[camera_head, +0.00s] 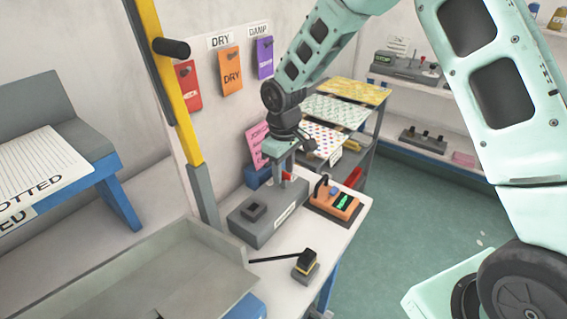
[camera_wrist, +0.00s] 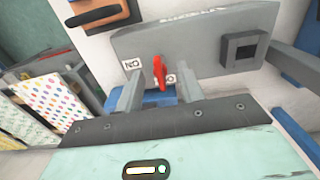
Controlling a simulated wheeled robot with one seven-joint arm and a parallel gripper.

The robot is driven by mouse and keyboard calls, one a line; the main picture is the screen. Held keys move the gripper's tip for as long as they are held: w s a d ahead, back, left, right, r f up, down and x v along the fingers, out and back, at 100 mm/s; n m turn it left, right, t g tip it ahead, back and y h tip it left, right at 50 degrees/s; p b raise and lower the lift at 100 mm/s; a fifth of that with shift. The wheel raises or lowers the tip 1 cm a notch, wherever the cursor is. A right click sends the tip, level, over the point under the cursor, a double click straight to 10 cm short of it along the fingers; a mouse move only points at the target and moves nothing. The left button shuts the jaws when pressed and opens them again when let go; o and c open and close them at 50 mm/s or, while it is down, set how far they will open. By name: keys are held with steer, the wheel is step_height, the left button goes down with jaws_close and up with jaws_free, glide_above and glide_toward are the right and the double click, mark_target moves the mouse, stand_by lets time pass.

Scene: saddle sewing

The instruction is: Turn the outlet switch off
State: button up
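The grey outlet box (camera_head: 262,222) sits on the white worktop, with a dark square socket on it. Its red switch lever (camera_wrist: 160,72) stands between an "ON" label (camera_wrist: 131,64) and a second label (camera_wrist: 168,78) that is partly covered. I cannot tell which position the lever is set to. In the head view the red lever (camera_head: 287,177) is a small patch beside the fingers. My gripper (camera_wrist: 161,84) is open, pointing down at the box, with one finger on each side of the lever and gaps visible between.
A black-handled tool on a small block (camera_head: 306,264) lies in front. A grey tray (camera_head: 150,275) is at the lower left. A rack of patterned sheets (camera_head: 322,138) stands behind.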

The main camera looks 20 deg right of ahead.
step_height(320, 180, up, 18)
steer(key=b, duration=0.2)
steer(key=shift+f, duration=0.25)
steer(key=s+a+f, duration=0.1)
steer(key=s+a, duration=0.3)
steer(key=s, duration=0.4)
steer(key=s+a+f, duration=0.1)
steer(key=s+a, duration=0.3)
steer(key=s, duration=0.3)
steer(key=s+f, duration=0.2)
steer(key=s, duration=0.6)
steer(key=s+d+f, duration=0.1)
steer(key=s+f, duration=0.1)
steer(key=s, duration=0.6)
steer(key=shift+d+f+n+y, duration=0.3)
steer(key=shift+f+n, duration=0.05)
steer(key=shift+n, duration=0.05)
